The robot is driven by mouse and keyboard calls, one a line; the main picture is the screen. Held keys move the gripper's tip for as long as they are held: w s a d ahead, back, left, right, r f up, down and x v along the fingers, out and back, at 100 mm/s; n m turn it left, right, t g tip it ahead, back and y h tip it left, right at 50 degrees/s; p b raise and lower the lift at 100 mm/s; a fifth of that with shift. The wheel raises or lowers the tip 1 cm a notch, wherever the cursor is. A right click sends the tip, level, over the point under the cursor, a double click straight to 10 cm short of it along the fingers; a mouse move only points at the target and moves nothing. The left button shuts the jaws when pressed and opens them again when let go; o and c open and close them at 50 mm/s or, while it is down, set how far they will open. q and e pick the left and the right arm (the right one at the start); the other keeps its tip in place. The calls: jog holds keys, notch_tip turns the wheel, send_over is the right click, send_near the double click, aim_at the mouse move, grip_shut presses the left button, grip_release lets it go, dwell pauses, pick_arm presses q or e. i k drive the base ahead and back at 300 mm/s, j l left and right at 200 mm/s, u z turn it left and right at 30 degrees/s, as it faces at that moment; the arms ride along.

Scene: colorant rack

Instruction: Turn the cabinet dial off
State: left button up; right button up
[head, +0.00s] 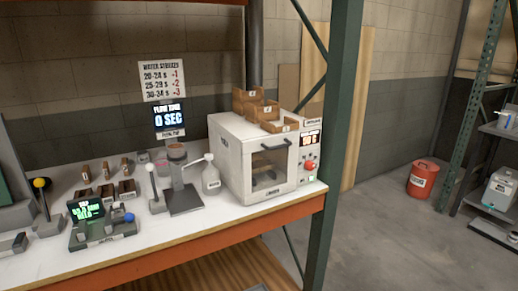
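The cabinet (232,165) is a white box with a windowed front door, standing at the right end of the white bench. The door looks shut and has a dark bar handle (276,146). I cannot tell which way the dial points. Something dark lies behind the door window (268,170). Neither of my grippers shows in the head view.
Cardboard bins (253,103) stand on the cabinet. A white bottle (211,180) and a stand with a dark base (186,199) are left of it. A green rack post (334,130) rises close to its right. Open floor lies beyond, with a red canister (421,180).

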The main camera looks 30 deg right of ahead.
aim_at(309, 165)
jog(key=z, duration=1.3)
jog(key=i+l+u, duration=0.2)
jog(key=i+l, duration=0.25)
jog(key=l, duration=0.1)
